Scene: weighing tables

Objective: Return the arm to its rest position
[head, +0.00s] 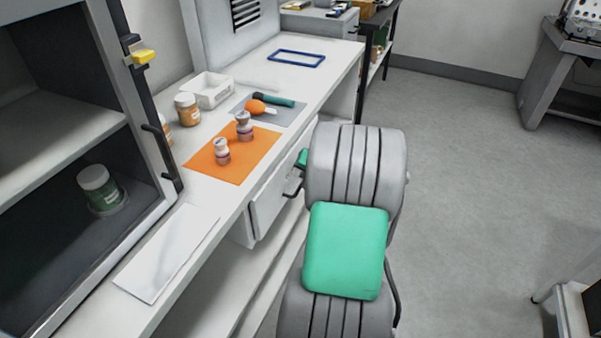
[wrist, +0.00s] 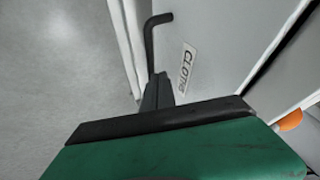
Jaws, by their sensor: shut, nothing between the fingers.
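My arm stands in front of the bench in the head view, with its grey ribbed links and a green cover (head: 345,250) in the middle. My gripper (head: 293,190) shows only in small part there, at the left side of the arm beside the bench drawer (head: 269,196). In the wrist view my gripper (wrist: 158,88) has its dark fingers together, with nothing held between them. A dark bent handle (wrist: 152,40) stands just beyond the fingertips, in front of a grey drawer front with a label; whether the fingers touch it I cannot tell.
The white bench (head: 180,250) runs along the left. It bears an orange mat (head: 205,170) with two small weights, a white tray (head: 208,90), jars and a blue frame (head: 296,58). A dark cabinet (head: 60,130) holds a green-labelled jar (head: 99,188).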

